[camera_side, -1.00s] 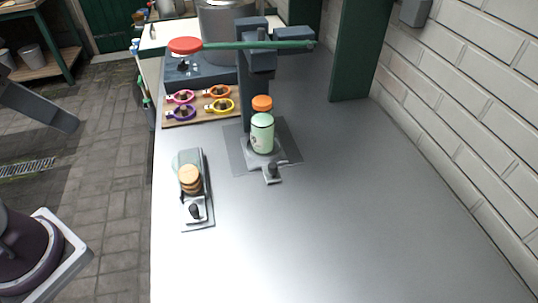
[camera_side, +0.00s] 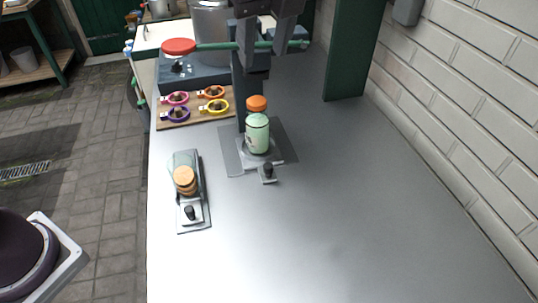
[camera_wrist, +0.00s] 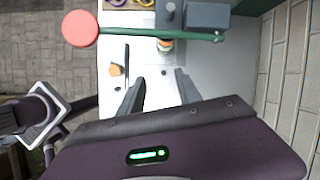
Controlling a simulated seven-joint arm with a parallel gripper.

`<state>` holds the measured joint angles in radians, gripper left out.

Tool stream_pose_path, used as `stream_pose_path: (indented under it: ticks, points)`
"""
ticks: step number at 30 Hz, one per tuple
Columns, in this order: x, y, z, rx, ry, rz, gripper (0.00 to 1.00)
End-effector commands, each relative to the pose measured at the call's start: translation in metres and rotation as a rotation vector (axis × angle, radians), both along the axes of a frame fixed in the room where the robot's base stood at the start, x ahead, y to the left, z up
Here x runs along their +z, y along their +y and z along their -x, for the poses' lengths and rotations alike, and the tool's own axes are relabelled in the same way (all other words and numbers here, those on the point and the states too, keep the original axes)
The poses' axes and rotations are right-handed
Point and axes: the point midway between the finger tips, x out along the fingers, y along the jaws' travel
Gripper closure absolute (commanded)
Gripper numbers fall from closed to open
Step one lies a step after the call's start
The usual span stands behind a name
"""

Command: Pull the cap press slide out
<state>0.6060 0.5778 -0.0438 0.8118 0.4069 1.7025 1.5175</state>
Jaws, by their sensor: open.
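The dark cap press (camera_side: 253,100) stands on the grey table, with a long green lever ending in a red knob (camera_side: 179,46). At its foot is a flat slide with a dark knob (camera_side: 267,171) at the front. A pale green jar (camera_side: 257,134) stands upright on the slide, and an orange cap (camera_side: 256,103) is just behind and above it. The slide's knob also shows in the wrist view (camera_wrist: 163,73). My gripper (camera_side: 266,45) is above the press, near the lever, with its fingers apart. In the wrist view my gripper (camera_wrist: 159,77) is open and empty.
A narrow tray (camera_side: 207,218) with tan discs and its own dark knob lies left of the press. A wooden board (camera_side: 203,118) with several coloured clips lies behind it. A green post (camera_side: 356,50) stands at the back right. The table's right and front are clear.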

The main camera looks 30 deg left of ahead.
Motion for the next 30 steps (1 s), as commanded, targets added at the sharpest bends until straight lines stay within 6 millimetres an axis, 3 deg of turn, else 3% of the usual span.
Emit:
stream_pose_path:
  ticks: [3,8,11,18,21,30]
  points:
    - [-0.018,-0.018,-0.005,-0.101,0.036,-0.051,0.59]
    - [-0.048,-0.015,-0.004,-0.092,0.036,-0.049,0.59]
    - [-0.075,-0.015,-0.004,-0.092,0.036,-0.047,0.59]
    - [-0.177,-0.015,-0.003,-0.091,0.038,-0.049,0.59]
    - [-0.207,-0.015,-0.004,-0.091,0.033,-0.046,0.59]
    - [-0.258,0.0,-0.016,-0.088,0.033,-0.044,0.59]
